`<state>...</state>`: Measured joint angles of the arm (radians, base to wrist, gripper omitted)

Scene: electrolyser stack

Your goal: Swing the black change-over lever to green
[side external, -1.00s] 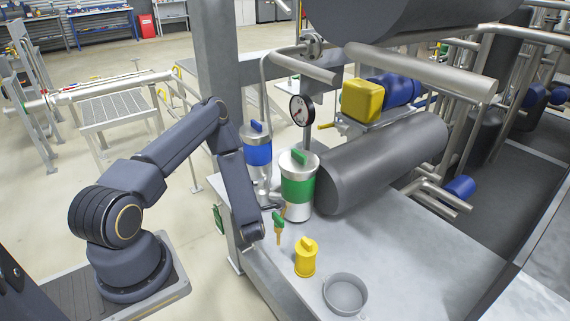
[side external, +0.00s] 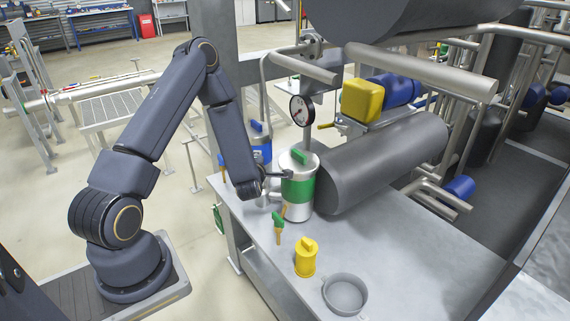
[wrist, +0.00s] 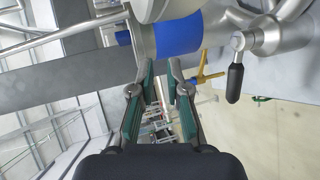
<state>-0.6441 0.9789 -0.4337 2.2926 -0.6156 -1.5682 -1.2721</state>
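The black change-over lever (wrist: 235,83) shows in the wrist view, hanging from a silver pipe fitting right of my fingers and apart from them. In the side view I cannot make it out. The blue-banded canister (wrist: 178,36) lies just beyond my fingertips in the wrist view; in the side view the blue canister (side external: 262,153) is partly hidden by my arm. The green-banded canister (side external: 298,187) stands upright beside it. My gripper (wrist: 161,66) is open, with nothing between its green-padded fingers.
A yellow-handled valve (wrist: 207,78) sits between my right finger and the lever. On the bench (side external: 400,262) are a yellow capped part (side external: 306,258), a grey bowl (side external: 345,294) and a green-and-orange item (side external: 279,228). A large dark cylinder (side external: 385,162) lies right of the canisters.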

